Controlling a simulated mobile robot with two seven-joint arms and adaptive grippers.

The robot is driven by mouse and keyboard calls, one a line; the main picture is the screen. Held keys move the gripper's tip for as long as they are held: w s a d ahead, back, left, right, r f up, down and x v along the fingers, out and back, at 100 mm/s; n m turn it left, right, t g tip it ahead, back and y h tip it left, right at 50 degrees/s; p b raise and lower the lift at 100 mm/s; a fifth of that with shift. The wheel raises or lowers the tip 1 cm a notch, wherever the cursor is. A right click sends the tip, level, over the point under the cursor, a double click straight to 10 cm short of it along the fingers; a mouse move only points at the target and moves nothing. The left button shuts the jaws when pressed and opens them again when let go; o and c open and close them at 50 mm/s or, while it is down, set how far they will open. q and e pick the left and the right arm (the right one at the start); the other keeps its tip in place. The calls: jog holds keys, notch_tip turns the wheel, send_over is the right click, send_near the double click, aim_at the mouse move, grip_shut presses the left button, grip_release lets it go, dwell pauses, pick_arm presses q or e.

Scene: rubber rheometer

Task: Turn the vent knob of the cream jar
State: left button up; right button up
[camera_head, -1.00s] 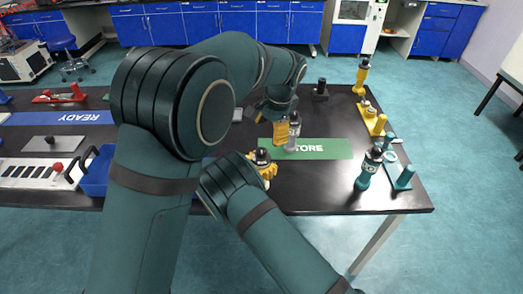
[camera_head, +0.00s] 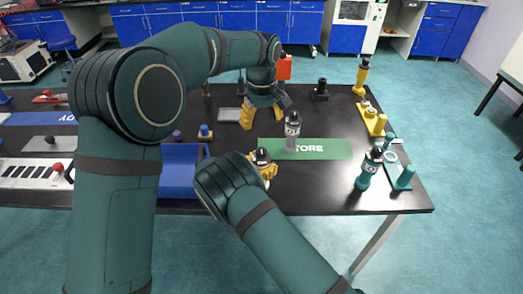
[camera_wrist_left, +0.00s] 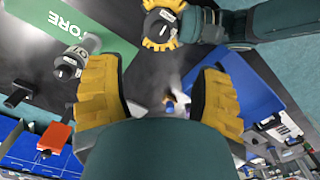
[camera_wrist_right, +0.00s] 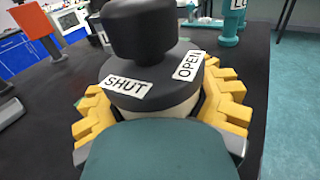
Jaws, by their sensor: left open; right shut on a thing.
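The cream jar (camera_wrist_right: 165,112) is held in my right gripper (camera_head: 263,168). In the right wrist view, yellow fingers flank its pale body. On top is a dark vent knob (camera_wrist_right: 140,32) above a dark cap (camera_wrist_right: 160,72) with SHUT and OPEN labels. Where any pointer sits is unclear. The jar's top also shows in the left wrist view (camera_wrist_left: 160,25). Its lower body is hidden by my fingers and wrist. My left gripper (camera_head: 262,114) is open and empty, farther back over the table, with its fingers apart in the left wrist view (camera_wrist_left: 160,105).
A grey bottle (camera_head: 292,131) stands on the green STORE mat (camera_head: 326,149). A teal bottle (camera_head: 368,168) and teal stand (camera_head: 404,178) are at right. A blue tray (camera_head: 181,178) lies left of the jar. An orange-red block (camera_head: 284,68) is behind my left gripper.

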aim_at(261, 150)
pick_arm(q)
notch_tip(261, 150, down, 12)
dwell(0.5)
grip_shut()
